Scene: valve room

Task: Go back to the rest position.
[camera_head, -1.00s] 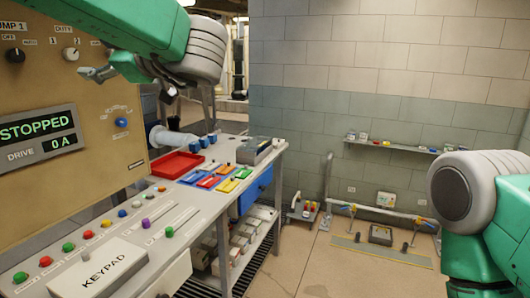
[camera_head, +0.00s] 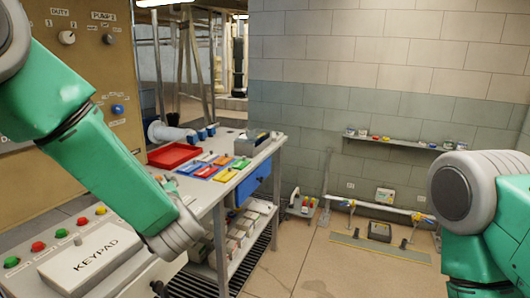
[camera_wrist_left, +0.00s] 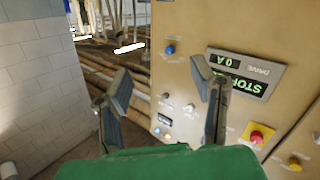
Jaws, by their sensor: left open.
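My left gripper (camera_wrist_left: 163,92) shows in the left wrist view with its two dark fingers spread apart and nothing between them. Beyond the fingers stands the tan control panel, seen tilted. In the head view my green left arm crosses the left side, sloping down over the bench, and its gripper cannot be made out there. My right arm shows only as a green and grey part at the right edge. My right gripper is out of view.
The bench (camera_head: 212,186) carries a red tray (camera_head: 174,155), coloured blocks and a keypad box (camera_head: 92,262). The tan panel (camera_head: 98,75) stands behind it. A wall shelf (camera_head: 395,143) holds small items. Open floor (camera_head: 300,255) lies right of the bench.

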